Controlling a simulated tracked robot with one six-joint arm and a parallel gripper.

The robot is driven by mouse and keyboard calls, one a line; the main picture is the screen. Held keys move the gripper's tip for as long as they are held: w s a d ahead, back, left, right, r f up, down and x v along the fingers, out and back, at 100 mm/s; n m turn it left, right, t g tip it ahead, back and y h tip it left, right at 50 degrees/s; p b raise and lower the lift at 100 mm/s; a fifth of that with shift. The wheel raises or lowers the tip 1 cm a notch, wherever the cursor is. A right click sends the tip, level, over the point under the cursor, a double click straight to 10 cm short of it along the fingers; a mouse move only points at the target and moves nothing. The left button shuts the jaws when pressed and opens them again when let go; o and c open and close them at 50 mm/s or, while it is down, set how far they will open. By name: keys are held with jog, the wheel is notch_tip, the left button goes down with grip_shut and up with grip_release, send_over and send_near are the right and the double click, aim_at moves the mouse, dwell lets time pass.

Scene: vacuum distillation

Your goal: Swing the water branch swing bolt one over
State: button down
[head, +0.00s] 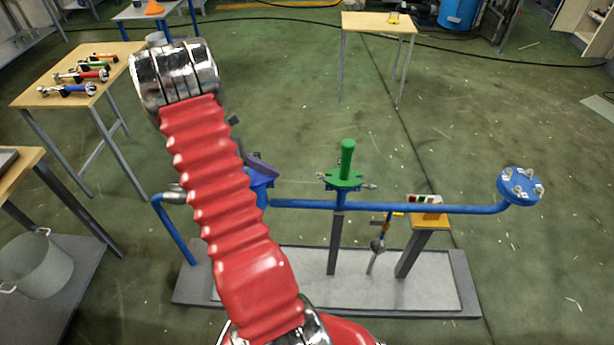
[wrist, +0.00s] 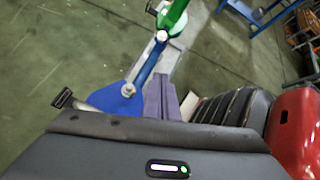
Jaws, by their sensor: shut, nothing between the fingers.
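The blue pipe (head: 420,208) runs sideways on a stand, with a green valve (head: 345,180) in its middle and a round flange (head: 520,186) with several pale bolts at its right end. A blue fitting (head: 258,182) shows partly behind my arm. In the wrist view a blue plate (wrist: 122,100) carries a pale bolt (wrist: 128,90), and a dark-ended bolt (wrist: 63,98) sticks out at its left. I cannot tell which is swing bolt one. My gripper (head: 262,163) has purple fingers, shut and empty, beside the blue fitting; they also show in the wrist view (wrist: 161,97).
A table (head: 118,62) with several coloured tools stands at the left. A grey pot (head: 38,265) sits on a low shelf. A small table (head: 378,22) stands at the back. The stand has a grey base plate (head: 300,290). The floor behind the pipe is mostly clear.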

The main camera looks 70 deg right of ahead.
jog(key=shift+s+d+f, duration=0.3)
jog(key=shift+s+f, duration=0.05)
send_near(323, 179)
jog(key=shift+s+f, duration=1.2)
jog(key=shift+f, duration=1)
jog(key=shift+d, duration=0.4)
